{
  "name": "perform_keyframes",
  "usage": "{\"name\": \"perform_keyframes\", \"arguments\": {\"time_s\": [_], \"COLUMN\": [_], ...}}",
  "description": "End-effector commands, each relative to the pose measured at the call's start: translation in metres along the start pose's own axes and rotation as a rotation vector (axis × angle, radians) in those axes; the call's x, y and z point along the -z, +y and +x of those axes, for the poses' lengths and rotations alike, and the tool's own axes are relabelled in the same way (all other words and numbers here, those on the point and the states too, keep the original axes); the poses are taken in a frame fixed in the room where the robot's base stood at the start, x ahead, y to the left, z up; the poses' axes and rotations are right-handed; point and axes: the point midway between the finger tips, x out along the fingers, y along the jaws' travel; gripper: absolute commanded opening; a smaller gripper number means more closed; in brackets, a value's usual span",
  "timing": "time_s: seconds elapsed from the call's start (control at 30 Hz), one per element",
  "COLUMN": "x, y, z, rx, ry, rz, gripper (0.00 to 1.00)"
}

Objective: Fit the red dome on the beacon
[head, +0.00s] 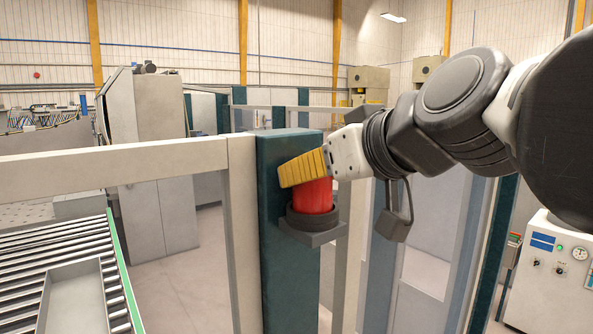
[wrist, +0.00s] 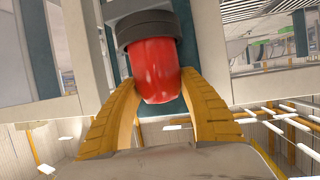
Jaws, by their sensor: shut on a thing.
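The red dome (head: 313,196) is upright directly over the dark round beacon base (head: 313,221), with no clear gap between them. Whether it is fully seated I cannot tell. The base stands on a grey bracket (head: 313,236) on the side of a teal post (head: 275,265). My gripper (head: 300,168) has yellow ribbed fingers and is shut on the dome's upper part, coming in from the right. In the wrist view, which is upside down, the fingers lie on both sides of the dome (wrist: 155,72), and the dark base (wrist: 146,28) is beyond it.
A pale fence rail (head: 120,165) runs left from the post. A roller conveyor (head: 100,235) is at the lower left. A white control cabinet (head: 555,270) stands at the lower right. More teal posts and clear panels stand behind my arm.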

Motion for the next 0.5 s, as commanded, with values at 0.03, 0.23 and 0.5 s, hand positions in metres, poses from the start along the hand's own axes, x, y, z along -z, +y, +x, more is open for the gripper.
{"name": "perform_keyframes", "arguments": {"time_s": [0.03, 0.23, 0.5], "x": [0.0002, 0.0004, 0.0003], "y": [0.0, 0.0, 0.0], "z": [-0.0001, -0.0002, -0.0004], "rx": [0.0, 0.0, 0.0], "ry": [0.0, 0.0, 0.0], "rz": [0.0, 0.0, 0.0], "gripper": [0.09, 0.72, 0.72]}}
